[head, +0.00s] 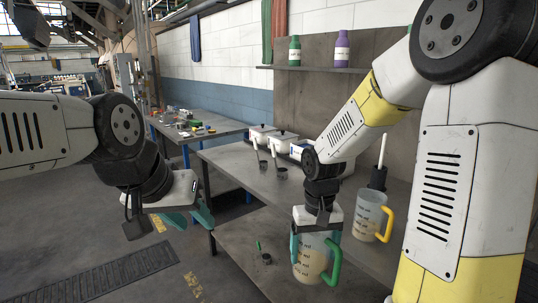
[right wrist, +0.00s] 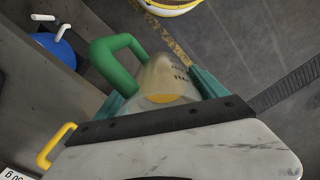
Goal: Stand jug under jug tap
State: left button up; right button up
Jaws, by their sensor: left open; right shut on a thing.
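A translucent measuring jug with a green handle (head: 311,262) is in my right gripper (head: 317,232), upright in the head view, in front of the bench. In the right wrist view this jug (right wrist: 160,72) sits between the fingers, with a yellow patch showing at it. A second jug with a yellow handle (head: 370,214) stands on the bench to the right, apart from the gripper; its handle shows in the right wrist view (right wrist: 54,147). My left gripper (head: 190,217) is open and empty over the floor at the left. I cannot make out a jug tap.
The grey bench (head: 232,164) holds white lidded boxes (head: 262,134) and dark cups with sticks. A lower grey surface (head: 238,243) carries a small dark pot (head: 266,259). A shelf (head: 318,69) holds a green and a purple bottle. A blue container (right wrist: 52,54) shows in the right wrist view.

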jog(key=w+d+f+m, duration=0.1)
jog(key=w+d+f, duration=0.3)
jog(key=w+f, duration=0.4)
notch_tip(320, 180, down, 2)
jog(key=shift+w+f, duration=0.2)
jog(key=shift+w, duration=0.15)
